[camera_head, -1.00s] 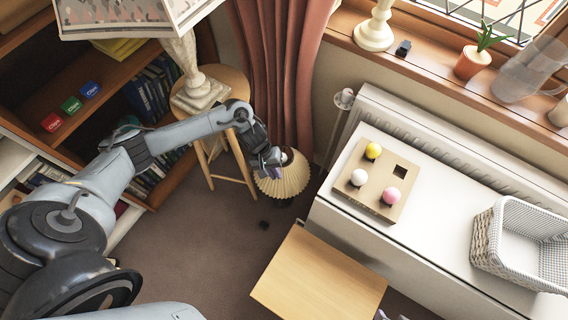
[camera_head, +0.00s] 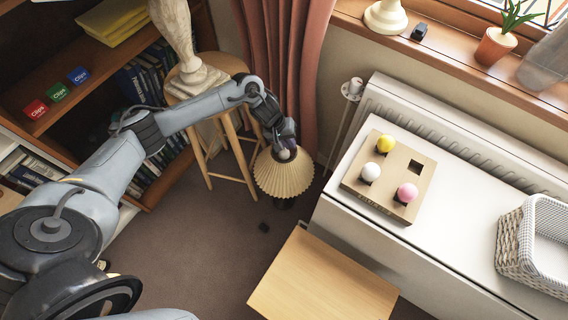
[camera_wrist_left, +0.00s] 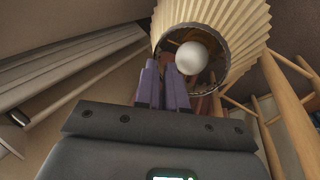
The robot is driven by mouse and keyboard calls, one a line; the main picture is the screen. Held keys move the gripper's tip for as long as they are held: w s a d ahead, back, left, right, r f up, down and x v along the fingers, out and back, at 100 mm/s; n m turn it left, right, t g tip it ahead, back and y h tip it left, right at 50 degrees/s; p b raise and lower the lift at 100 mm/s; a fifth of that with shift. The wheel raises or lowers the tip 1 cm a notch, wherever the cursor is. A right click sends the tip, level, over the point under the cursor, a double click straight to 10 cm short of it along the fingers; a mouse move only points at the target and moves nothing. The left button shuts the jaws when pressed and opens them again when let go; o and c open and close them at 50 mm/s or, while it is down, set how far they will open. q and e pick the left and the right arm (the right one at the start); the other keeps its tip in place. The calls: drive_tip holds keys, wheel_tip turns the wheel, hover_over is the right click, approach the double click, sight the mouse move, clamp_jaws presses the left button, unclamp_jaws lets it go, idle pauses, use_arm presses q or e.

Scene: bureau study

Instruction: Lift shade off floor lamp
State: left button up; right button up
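The floor lamp's pleated cream shade (camera_head: 285,174) stands in the corner by the curtain, beside the wooden stool. It appears upright, with a dark bit of the lamp below it. In the left wrist view the shade (camera_wrist_left: 240,25) shows its round top opening with a white bulb (camera_wrist_left: 191,58) inside. My left gripper (camera_head: 285,148) is at the shade's top rim. In the left wrist view its purple fingers (camera_wrist_left: 161,66) are nearly together at the rim beside the bulb, apparently closed on it; the fingers hide the contact. My right gripper is out of view.
A stool (camera_head: 232,66) carrying a pale sculpted lamp base stands close behind my left forearm. A red curtain (camera_head: 283,60) hangs behind the shade. A white cabinet (camera_head: 345,228) and a wooden panel (camera_head: 322,282) stand to the right. Brown floor (camera_head: 215,245) is open in front.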

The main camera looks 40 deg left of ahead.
use_arm(q)
drive_tip(key=b+x, duration=0.2)
drive_tip(key=x, duration=0.3)
drive_tip(key=shift+f, duration=0.1)
clamp_jaws()
idle(0.8)
idle(0.7)
wheel_tip(320, 180, up, 23)
drive_tip(key=p, duration=1.2)
drive_tip(key=shift+f, duration=0.25)
idle(0.7)
drive_tip(key=shift+r+p, duration=2.3)
drive_tip(key=shift+p, duration=1.25)
